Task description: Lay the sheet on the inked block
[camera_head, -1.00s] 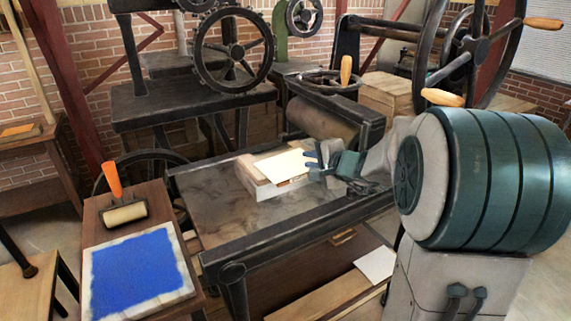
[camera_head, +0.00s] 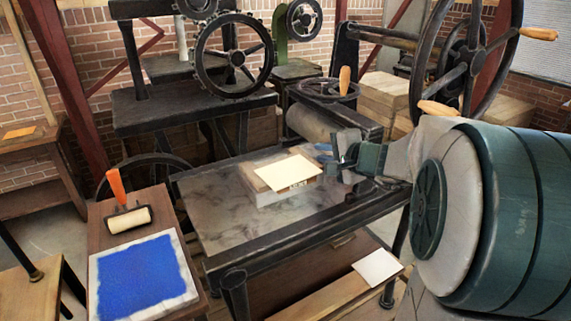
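A cream sheet (camera_head: 288,172) lies over the top of a pale block (camera_head: 262,195) on the dark press bed. The sheet is slightly askew and covers most of the block's top. Its near edge reaches close to the block's front edge, where dark marks show below it. I cannot tell whether it is flat against the block all over. My gripper (camera_head: 325,155) is at the right of the sheet, low over the bed, with its bluish fingers pointing left. The fingers are small and partly hidden, so their opening and any touch on the sheet are unclear.
The press bed (camera_head: 215,215) is bare left of the block. The press roller (camera_head: 312,124) stands behind it. A blue ink slab (camera_head: 143,273) and an orange-handled brayer (camera_head: 128,217) rest on the left table. Another pale sheet (camera_head: 377,267) lies on a lower shelf at right.

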